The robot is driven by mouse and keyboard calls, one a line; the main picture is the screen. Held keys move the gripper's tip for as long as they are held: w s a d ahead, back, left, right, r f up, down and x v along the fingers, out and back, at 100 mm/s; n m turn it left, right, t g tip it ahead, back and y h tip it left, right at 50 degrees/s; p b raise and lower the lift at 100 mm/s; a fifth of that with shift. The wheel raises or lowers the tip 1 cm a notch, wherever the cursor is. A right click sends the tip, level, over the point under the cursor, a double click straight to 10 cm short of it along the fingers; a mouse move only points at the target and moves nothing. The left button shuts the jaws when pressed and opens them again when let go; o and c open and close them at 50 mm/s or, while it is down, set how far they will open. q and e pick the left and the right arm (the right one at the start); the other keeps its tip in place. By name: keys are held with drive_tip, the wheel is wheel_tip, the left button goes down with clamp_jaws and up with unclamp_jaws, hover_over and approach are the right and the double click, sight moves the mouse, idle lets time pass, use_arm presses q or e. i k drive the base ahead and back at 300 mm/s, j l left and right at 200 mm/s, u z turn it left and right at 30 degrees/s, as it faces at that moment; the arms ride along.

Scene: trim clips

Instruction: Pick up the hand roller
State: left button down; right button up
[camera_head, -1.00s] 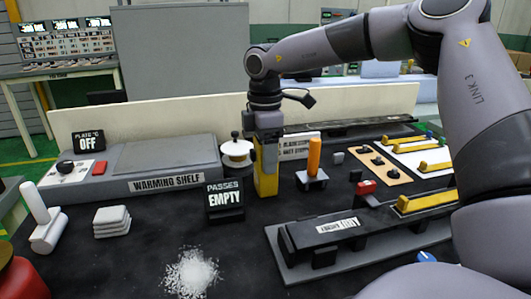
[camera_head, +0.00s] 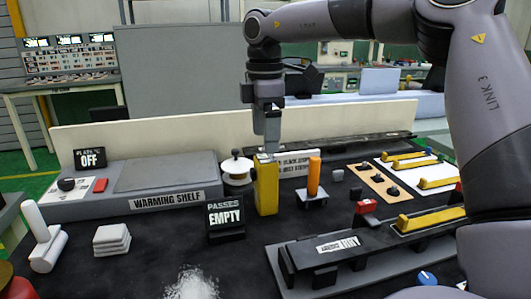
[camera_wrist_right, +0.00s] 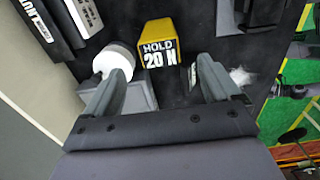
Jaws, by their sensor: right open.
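What looks like the hand roller (camera_head: 313,178) stands upright, with an orange handle on a small grey base, right of a yellow block (camera_head: 266,187). My right gripper (camera_head: 266,150) points down just above the yellow block, left of the orange handle. In the right wrist view my right gripper (camera_wrist_right: 165,75) has its fingers spread and nothing between them. The yellow block (camera_wrist_right: 158,44), marked HOLD 20 N, lies ahead of the fingers there. I cannot make out the orange handle in that view. My left gripper is not in view.
A white spool (camera_head: 237,172) stands left of the yellow block. The PASSES EMPTY sign (camera_head: 225,215) is in front of it. A long dark fixture (camera_head: 340,245) lies front right, and a white upright tool (camera_head: 45,238) stands at far left. The mat between has some clear room.

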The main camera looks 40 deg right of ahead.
sight(313, 191)
drive_tip(key=k, duration=1.5)
